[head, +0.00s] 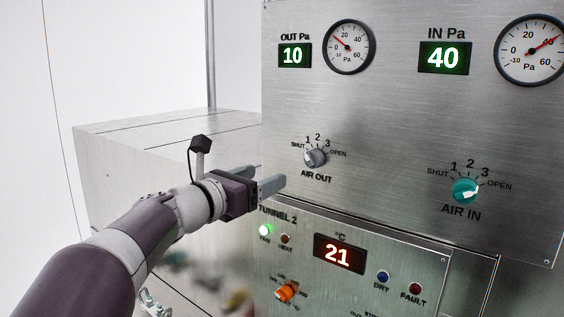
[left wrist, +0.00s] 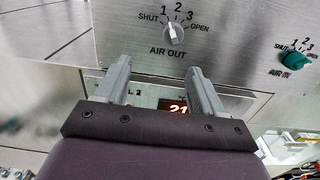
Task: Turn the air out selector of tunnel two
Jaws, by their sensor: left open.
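The AIR OUT selector (head: 316,158) is a small grey knob on the upper metal panel, with marks SHUT, 1, 2, 3 and OPEN around it. In the left wrist view the selector (left wrist: 174,33) stands above and between my fingers, apart from them. My left gripper (head: 268,178) is open and empty, just left of and below the selector. In the left wrist view its two fingers (left wrist: 158,78) point up toward the panel. The TUNNEL 2 label (head: 278,217) is on the panel below. My right gripper is not in view.
The teal AIR IN knob (head: 466,191) is to the right. Above are the OUT Pa display (head: 294,55) reading 10 and the IN Pa display (head: 444,57) reading 40. Below, the lower panel holds a red 21 display (head: 338,255) and an orange knob (head: 286,291).

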